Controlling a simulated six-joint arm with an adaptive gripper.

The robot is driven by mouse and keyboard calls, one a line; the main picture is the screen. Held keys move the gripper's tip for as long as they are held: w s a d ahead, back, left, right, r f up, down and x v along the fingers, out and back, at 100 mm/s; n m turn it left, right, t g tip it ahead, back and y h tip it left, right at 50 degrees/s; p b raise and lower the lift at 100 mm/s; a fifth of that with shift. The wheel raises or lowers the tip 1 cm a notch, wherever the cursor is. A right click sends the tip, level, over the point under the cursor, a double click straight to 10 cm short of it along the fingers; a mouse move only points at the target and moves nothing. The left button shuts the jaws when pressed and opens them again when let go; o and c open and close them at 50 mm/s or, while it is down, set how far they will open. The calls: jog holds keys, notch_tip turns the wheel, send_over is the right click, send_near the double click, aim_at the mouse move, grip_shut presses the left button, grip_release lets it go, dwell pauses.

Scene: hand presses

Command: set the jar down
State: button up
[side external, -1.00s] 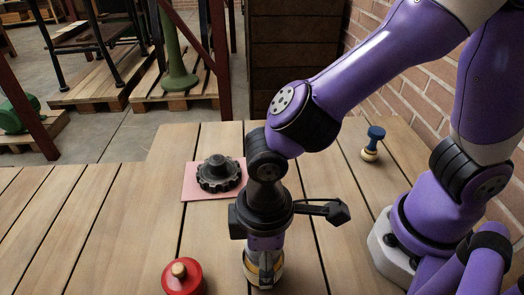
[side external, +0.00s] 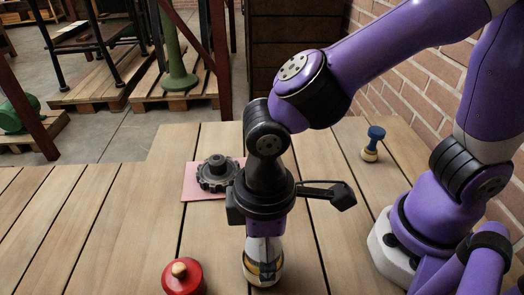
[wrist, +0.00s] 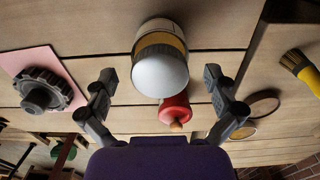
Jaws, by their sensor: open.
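The jar (side external: 262,262) stands upright on the wooden table below my gripper, with a yellow and dark band around it. In the wrist view the jar (wrist: 161,66) shows a white rounded top between and beyond my fingertips. My gripper (wrist: 160,80) is open, with a finger on either side of the jar and visible gaps between. In the side view my gripper (side external: 263,236) is above the jar, and its fingers are hard to make out.
A red round piece with a wooden knob (side external: 183,277) stands left of the jar. A dark gear (side external: 217,173) lies on a pink sheet (side external: 190,190) behind. A blue-topped piece (side external: 374,143) stands near the brick wall. A brush (wrist: 300,66) shows in the wrist view. The left table is clear.

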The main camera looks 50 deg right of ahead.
jog(key=r, duration=0.9)
jog(key=shift+w+d, duration=0.2)
jog(key=shift+d, duration=0.2)
jog(key=w+d+r+m+t, duration=0.2)
jog(key=d+m+t, duration=0.3)
jog(key=d, duration=1.3)
jog(key=m, duration=0.4)
jog(key=shift+d+t, duration=0.15)
jog(key=shift+t, duration=0.15)
